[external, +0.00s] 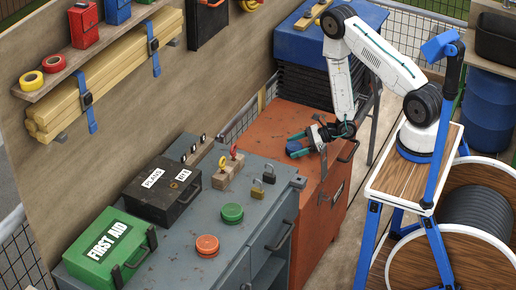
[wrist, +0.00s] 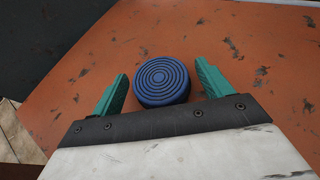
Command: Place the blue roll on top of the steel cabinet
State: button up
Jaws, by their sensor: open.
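The blue roll (wrist: 162,82) is a round disc with ringed grooves on its face; it also shows in the external view (external: 297,148) at the orange cabinet top (external: 272,128). My gripper (wrist: 161,69) is open, with its teal fingers on either side of the roll. A gap shows between the roll and each finger. In the external view my gripper (external: 303,145) is low over the orange top. The grey steel cabinet (external: 262,215) stands to the left of the orange one, nearer the camera.
The steel cabinet's top holds a green first aid box (external: 110,245), a black case (external: 163,190), a red roll (external: 207,246), a green roll (external: 232,213) and padlocks (external: 263,180). Free room shows around the two rolls. A wooden wall with a shelf (external: 95,48) stands behind.

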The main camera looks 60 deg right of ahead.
aim_at(296, 146)
jog(key=v, duration=0.5)
jog(key=shift+a, duration=0.1)
jog(key=s+a+r+n+g+y, duration=0.1)
jog(key=a+r+n+g+y, duration=0.35)
jog(key=r, duration=0.65)
jog(key=a+r+n+g+y, duration=0.1)
jog(key=a+r+n+y, duration=0.1)
jog(key=a+r+n, duration=0.6)
jog(key=s+r+n+g+h, duration=0.6)
jog(key=s+r+n, duration=0.6)
jog(key=s+r, duration=0.5)
jog(key=shift+d+g, duration=0.25)
jog(key=shift+g, duration=0.7)
jog(key=shift+o, duration=0.3)
jog(key=s+d+r+n+t+h, duration=0.3)
jog(key=s+d+r+n+h, duration=0.2)
jog(key=s+d+h, duration=0.2)
jog(key=shift+s+d+r, duration=0.15)
jog(key=shift+s+d, duration=0.05)
jog(key=shift+d, duration=0.3)
jog(key=shift+o, duration=0.2)
jog(key=shift+s+d+r+t+h, duration=0.1)
jog(key=shift+d+r+t+h, duration=0.15)
jog(key=shift+t+h, duration=0.1)
jog(key=shift+f, duration=0.1)
